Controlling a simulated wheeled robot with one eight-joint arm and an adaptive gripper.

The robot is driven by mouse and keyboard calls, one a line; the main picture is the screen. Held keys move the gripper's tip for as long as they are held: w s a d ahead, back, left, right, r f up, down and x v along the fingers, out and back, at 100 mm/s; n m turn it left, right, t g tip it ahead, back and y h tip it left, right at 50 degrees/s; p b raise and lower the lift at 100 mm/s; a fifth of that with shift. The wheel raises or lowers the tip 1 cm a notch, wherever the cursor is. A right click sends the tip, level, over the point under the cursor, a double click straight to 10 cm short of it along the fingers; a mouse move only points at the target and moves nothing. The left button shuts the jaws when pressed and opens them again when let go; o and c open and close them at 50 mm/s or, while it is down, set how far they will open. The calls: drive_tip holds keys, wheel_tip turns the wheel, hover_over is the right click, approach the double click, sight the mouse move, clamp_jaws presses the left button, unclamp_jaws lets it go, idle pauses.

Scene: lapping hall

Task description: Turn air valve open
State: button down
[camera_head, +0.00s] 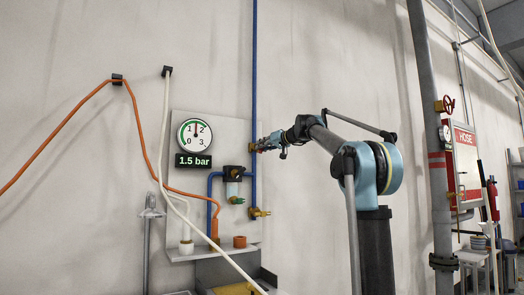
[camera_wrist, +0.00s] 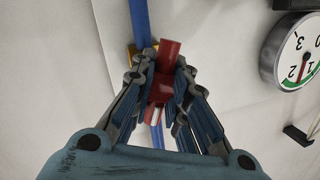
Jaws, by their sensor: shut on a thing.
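The air valve has a red handle (camera_wrist: 168,55) and a brass body (camera_wrist: 135,48) on a vertical blue pipe (camera_wrist: 140,22) in the wrist view. My gripper (camera_wrist: 163,80) is shut on the red handle, with a finger on each side of it. The handle runs roughly along the pipe, slightly tilted to it. In the head view my gripper (camera_head: 262,145) is at the blue pipe (camera_head: 254,70), right of the gauge, and mostly hides the valve. The round gauge (camera_head: 195,134) has its needle near the top, and the display (camera_head: 194,161) reads 1.5 bar.
A filter unit (camera_head: 234,173) and a lower brass fitting (camera_head: 259,212) sit below my gripper. An orange hose (camera_head: 148,155) and a white hose (camera_head: 164,120) hang at the left. A grey column (camera_head: 432,130) and a hose cabinet (camera_head: 463,160) stand at the right.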

drive_tip(key=shift+n+h, duration=0.4)
drive_tip(key=shift+n, duration=0.6)
drive_tip(key=c, duration=1.5)
unclamp_jaws()
drive_tip(key=shift+c, duration=0.2)
drive_tip(key=v, duration=1.2)
drive_tip(key=shift+f, duration=0.15)
